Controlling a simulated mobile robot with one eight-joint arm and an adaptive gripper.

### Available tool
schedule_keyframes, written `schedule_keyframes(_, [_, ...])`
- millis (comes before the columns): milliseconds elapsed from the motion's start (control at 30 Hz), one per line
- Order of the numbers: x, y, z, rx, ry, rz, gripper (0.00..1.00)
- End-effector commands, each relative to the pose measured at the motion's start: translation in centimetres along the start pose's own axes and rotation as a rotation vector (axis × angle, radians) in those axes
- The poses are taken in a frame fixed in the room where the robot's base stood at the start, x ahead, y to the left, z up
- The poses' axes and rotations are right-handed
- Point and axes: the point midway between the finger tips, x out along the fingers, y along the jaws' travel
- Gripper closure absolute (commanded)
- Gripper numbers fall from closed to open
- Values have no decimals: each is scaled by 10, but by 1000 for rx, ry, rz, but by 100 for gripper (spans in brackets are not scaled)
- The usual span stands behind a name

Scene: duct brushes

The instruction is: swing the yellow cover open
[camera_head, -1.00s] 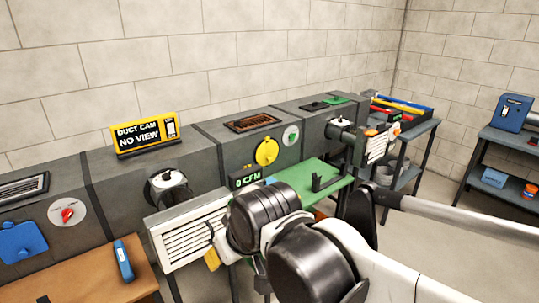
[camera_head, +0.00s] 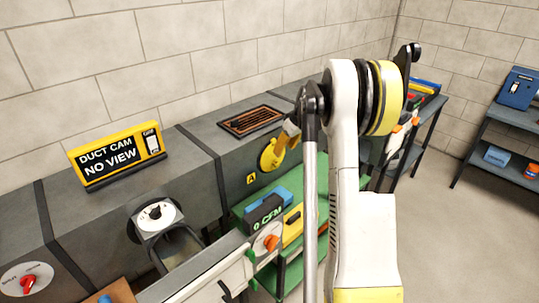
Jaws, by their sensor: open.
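The yellow cover (camera_head: 268,157) is a round disc on the front face of the grey duct, near the middle of the view. My gripper (camera_head: 288,134) is at the upper right edge of the cover, partly hidden behind my arm. It is open, with nothing seen between its fingers. I cannot tell whether the fingers touch the cover. The cover appears to lie against the duct face, but its right side is partly hidden.
A green shelf (camera_head: 240,210) below the cover carries a "0 CFM" display (camera_head: 263,213) and a yellow item (camera_head: 292,225). A brown grille (camera_head: 251,120) lies on the duct top. A "DUCT CAM NO VIEW" sign (camera_head: 118,156) stands at left. My arm blocks the right-centre.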

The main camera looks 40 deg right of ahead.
Motion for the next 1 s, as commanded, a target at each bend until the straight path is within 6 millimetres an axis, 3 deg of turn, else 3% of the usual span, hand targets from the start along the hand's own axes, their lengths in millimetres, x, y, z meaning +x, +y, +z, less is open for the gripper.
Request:
schedule_keyframes(167, [19,6,3,-2,-1,-3,54])
schedule_keyframes(600, [100,5,3,-1,0,-2,54])
schedule_keyframes(767, [111,4,2,-1,0,-2,54])
schedule_keyframes(1000, [112,4,2,-1,0,-2,54])
